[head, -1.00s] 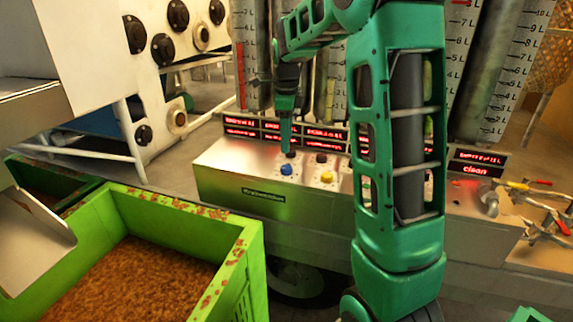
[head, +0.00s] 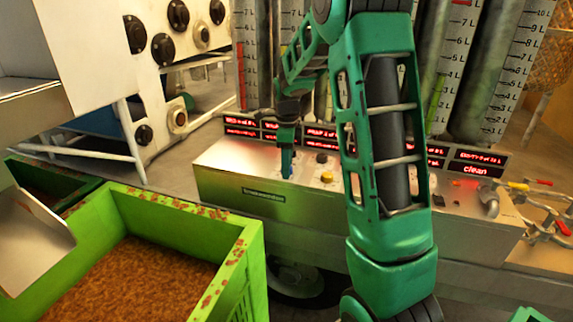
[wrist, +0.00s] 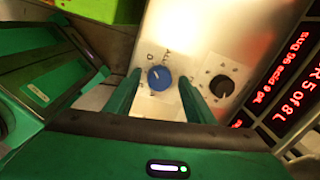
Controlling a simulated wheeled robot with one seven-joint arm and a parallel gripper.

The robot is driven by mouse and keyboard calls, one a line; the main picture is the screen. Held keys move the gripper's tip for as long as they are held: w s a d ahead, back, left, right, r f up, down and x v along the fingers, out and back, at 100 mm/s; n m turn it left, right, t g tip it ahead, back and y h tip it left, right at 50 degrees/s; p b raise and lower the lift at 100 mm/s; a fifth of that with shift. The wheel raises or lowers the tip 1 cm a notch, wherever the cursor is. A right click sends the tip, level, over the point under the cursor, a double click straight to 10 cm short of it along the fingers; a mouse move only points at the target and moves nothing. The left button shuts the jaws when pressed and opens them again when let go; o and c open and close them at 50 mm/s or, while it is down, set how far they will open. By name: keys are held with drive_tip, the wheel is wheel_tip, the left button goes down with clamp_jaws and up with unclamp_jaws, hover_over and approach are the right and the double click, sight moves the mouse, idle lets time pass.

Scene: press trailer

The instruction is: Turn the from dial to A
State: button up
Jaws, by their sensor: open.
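A round blue dial (wrist: 159,77) with a white pointer line sits on the metal control panel (head: 225,172). Small letters are printed around it in the wrist view, hard to read. My gripper (wrist: 157,88) is open, with one finger on each side of the blue dial; I cannot tell whether they touch it. In the head view my gripper (head: 287,170) points down at the panel's left part and mostly hides the blue dial. A black dial (wrist: 221,86) sits outside the fingers, to the right. Which dial is labelled "from" is not readable.
A yellow dial (head: 325,177) and a dark dial (head: 322,158) lie right of my gripper. Red lit displays (head: 437,155) line the panel's back, below tall graduated tubes. A green crate (head: 250,245) of brown material stands at front left. Valves and pipes (head: 540,215) are at right.

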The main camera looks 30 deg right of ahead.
drive_tip(key=c, duration=1.1)
drive_tip(key=shift+o, duration=0.2)
drive_tip(key=shift+d+r, duration=0.1)
